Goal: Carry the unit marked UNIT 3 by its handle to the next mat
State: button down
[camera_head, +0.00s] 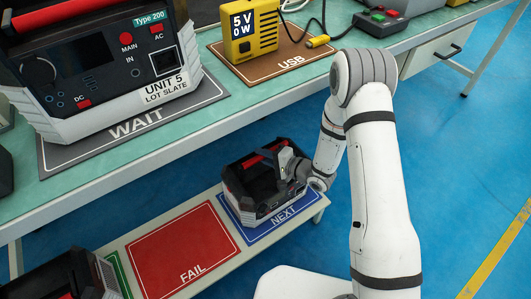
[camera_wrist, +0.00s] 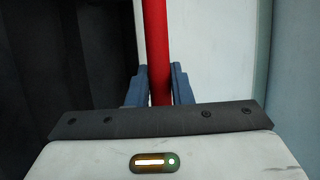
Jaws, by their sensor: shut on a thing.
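A dark unit with a red handle (camera_head: 255,190) rests on, or is held just over, the blue NEXT mat (camera_head: 284,222) on the low shelf; I cannot tell whether it touches. Its mark is not readable here. My gripper (camera_head: 287,168) is at the unit's top right. In the wrist view, the blue-grey jaws of my gripper (camera_wrist: 160,85) are shut on the red handle (camera_wrist: 155,40), one on each side of it.
The red FAIL mat (camera_head: 184,250) beside it is empty. Another dark unit (camera_head: 70,275) stands at the lower left. On the bench above, UNIT 5 (camera_head: 105,60) stands on the WAIT mat (camera_head: 130,125), and a yellow 5V device (camera_head: 251,35) stands on the USB mat (camera_head: 285,66).

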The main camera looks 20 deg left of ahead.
jog(key=shift+w+r, duration=0.15)
jog(key=shift+r, duration=0.1)
jog(key=c, duration=1.8)
grip_release()
jog(key=shift+f, duration=0.3)
jog(key=o, duration=0.5)
jog(key=shift+r, duration=0.1)
